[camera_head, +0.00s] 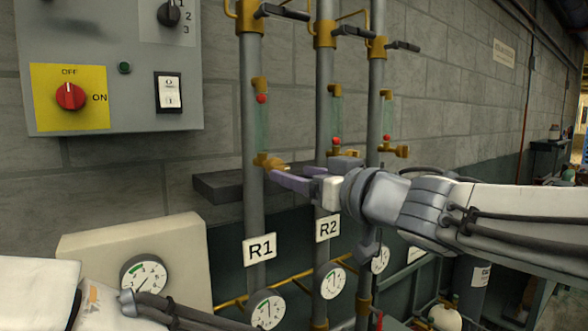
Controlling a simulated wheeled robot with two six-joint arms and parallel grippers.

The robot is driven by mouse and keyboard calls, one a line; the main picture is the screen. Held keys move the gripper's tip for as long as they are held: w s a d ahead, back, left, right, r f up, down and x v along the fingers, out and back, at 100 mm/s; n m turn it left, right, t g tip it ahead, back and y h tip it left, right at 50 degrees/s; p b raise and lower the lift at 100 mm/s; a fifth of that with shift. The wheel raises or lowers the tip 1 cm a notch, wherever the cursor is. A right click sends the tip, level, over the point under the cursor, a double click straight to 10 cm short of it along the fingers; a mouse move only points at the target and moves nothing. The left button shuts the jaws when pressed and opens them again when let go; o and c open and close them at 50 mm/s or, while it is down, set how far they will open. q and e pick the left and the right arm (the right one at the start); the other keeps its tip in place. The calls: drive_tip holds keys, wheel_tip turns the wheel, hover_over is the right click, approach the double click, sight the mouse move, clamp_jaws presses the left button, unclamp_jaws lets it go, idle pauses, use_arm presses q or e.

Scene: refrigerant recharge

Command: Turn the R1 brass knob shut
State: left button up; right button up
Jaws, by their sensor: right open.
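The R1 pipe (248,110) is the leftmost of three upright grey pipes, with the R1 label (260,249) low on it. A small brass knob (266,160) sits on this pipe, below a sight tube with a red ball. My right gripper (279,175) reaches in from the right, its purple-grey fingers just below and right of this knob. The gripper is open; I cannot tell whether a finger touches the knob. Part of my left arm (40,290) shows at the bottom left, its gripper out of view.
The R2 pipe (324,90) and a third pipe (376,90) stand close to the right, with similar fittings. A control box (130,50) with a red knob hangs at left. A dark ledge (218,188) and a round gauge (268,310) are near the R1 pipe.

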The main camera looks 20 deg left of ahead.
sight(282, 170)
drive_tip(key=x, duration=0.7)
drive_tip(key=shift+w+a, duration=0.15)
clamp_jaws()
